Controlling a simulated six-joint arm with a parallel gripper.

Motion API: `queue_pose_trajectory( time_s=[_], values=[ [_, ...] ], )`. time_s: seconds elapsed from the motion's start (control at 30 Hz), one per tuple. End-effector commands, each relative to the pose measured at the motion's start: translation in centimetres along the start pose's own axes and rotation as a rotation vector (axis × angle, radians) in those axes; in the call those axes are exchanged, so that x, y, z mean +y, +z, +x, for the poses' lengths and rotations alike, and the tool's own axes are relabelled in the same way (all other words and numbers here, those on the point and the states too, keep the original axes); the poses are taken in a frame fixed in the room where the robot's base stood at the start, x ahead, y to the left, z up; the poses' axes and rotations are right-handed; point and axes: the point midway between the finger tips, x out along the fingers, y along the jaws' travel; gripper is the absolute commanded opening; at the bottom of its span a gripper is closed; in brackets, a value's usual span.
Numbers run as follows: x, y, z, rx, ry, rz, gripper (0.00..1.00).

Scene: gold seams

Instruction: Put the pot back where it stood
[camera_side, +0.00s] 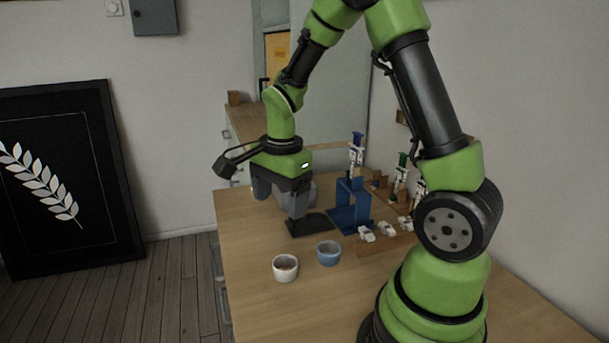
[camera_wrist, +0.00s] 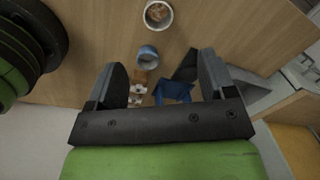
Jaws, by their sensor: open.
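A white pot (camera_side: 285,268) with brownish contents stands upright on the wooden table, near its left edge. A blue pot (camera_side: 328,253) stands close to its right, apart from it. In the wrist view the white pot (camera_wrist: 158,27) is at the top edge and the blue pot (camera_wrist: 148,62) is below it. My gripper (camera_side: 290,205) is above the table, behind both pots in the side view. In the wrist view its two fingers (camera_wrist: 162,82) are wide apart, with nothing held between them. Which pot the task means cannot be told.
A blue stand (camera_side: 350,207) is just right of my gripper, with a dark plate (camera_side: 313,225) beside it. Several small white items (camera_side: 378,232) lie on a wooden board. The table (camera_side: 260,300) is bare in front of the pots.

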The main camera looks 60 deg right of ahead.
Motion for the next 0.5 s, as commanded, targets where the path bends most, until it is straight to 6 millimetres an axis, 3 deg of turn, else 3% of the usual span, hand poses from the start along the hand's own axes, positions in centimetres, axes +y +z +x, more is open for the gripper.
queue_pose_trajectory(
  time_s=[0.03, 0.2, 0.33, 0.5],
  values=[
    [0.3, 0.8, -2.0, -0.005, -0.047, -0.087, 0.76],
    [3.1, 3.8, -8.1, -0.012, -0.214, -0.479, 0.76],
    [6.3, 5.7, -11.6, 0.006, -0.349, -0.787, 0.76],
    [10.4, 7.2, -14.2, 0.055, -0.509, -1.134, 0.76]
  ],
)
